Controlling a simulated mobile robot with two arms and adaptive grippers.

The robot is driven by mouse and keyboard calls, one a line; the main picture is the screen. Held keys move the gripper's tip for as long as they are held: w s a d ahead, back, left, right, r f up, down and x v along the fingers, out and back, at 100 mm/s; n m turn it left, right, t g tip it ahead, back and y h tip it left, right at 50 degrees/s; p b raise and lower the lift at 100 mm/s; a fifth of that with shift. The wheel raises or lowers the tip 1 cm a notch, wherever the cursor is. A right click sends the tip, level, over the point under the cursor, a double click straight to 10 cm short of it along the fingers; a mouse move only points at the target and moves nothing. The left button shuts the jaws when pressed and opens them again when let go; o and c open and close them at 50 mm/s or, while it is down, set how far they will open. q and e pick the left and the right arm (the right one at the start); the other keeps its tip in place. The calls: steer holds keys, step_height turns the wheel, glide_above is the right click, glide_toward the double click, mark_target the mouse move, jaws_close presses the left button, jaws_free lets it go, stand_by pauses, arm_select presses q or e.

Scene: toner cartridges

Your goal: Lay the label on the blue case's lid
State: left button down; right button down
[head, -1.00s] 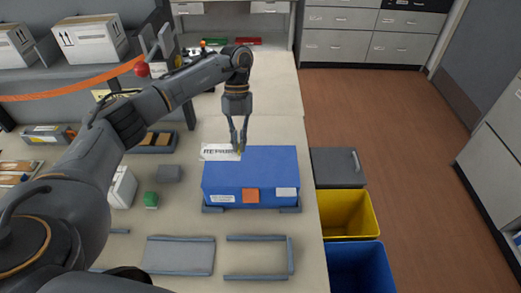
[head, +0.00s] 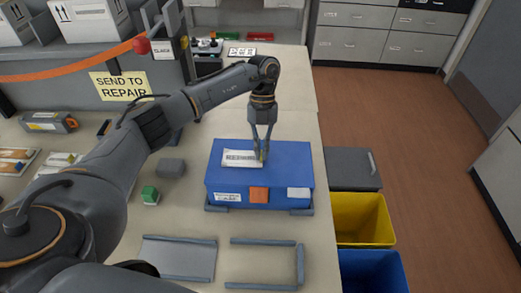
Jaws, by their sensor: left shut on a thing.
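The blue case (head: 285,165) stands shut on the table, its flat lid facing up. The label (head: 240,158), a white strip with dark print too small to read, is over the left half of the lid, near its back edge. My left gripper (head: 262,156) points down over the lid and is shut on the label's right end, where a small yellow-green spot shows. I cannot tell whether the label touches the lid or is just above it. My right gripper is not in view.
The case sits between grey rails (head: 301,212). A grey tray (head: 178,258) and a rail frame (head: 300,263) lie in front. A small green block (head: 150,195) and a grey block (head: 171,167) are to the left. Yellow (head: 362,218) and blue bins stand beyond the table's right edge.

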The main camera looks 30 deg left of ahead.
arm_select(q)
steer(key=shift+d+f, duration=0.15)
steer(key=shift+d, duration=0.15)
steer(key=c, duration=1.8)
jaws_free()
steer(key=shift+w, duration=0.15)
steer(key=shift+o, duration=1.4)
steer(key=shift+f, duration=0.1)
steer(key=shift+a, duration=0.1)
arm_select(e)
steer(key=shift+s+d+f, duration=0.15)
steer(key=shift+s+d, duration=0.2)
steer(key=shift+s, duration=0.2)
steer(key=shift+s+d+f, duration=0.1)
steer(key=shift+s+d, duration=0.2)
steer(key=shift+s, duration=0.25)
